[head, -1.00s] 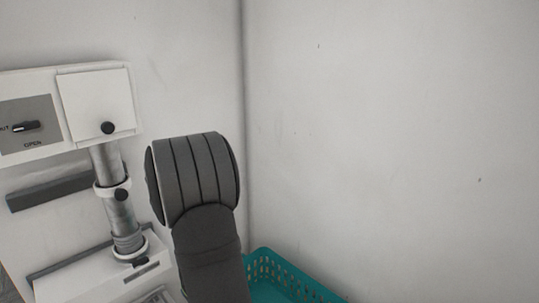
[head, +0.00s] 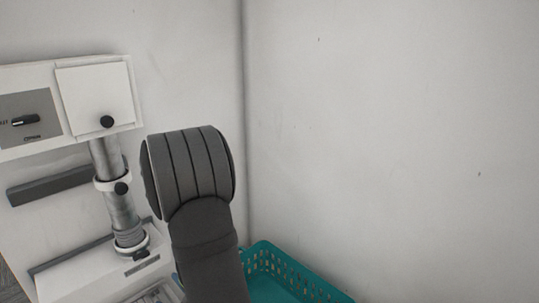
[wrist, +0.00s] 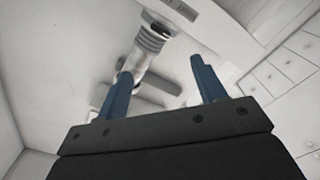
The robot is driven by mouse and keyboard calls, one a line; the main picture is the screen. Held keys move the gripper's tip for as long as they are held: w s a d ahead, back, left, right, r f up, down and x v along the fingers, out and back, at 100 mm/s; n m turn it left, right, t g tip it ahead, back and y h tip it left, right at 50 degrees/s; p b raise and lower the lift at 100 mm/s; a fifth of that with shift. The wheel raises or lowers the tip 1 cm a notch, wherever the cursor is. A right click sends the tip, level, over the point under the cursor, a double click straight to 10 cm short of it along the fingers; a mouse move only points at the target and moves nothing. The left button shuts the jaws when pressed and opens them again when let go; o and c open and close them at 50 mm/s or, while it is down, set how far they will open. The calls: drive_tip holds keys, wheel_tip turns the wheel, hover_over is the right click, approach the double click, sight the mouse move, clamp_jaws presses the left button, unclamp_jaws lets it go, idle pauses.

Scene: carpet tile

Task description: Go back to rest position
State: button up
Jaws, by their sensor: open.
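My gripper (wrist: 165,90) shows in the wrist view with two blue fingers spread apart and nothing between them. Beyond the fingers is a grey ribbed pipe joint (wrist: 150,40) on a pale wall unit. In the head view my dark grey arm link stands in the middle, and the gripper itself is not seen there. No object is held.
A white wall unit (head: 95,98) with a knob and switch plate is at the left, above a metal pipe (head: 119,205). A teal basket (head: 262,252) sits low, right of my arm. The right wall is bare.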

drive_tip(key=shift+w+a+n, duration=0.1)
drive_tip(key=shift+w+n, duration=0.05)
drive_tip(key=shift+n, duration=1.05)
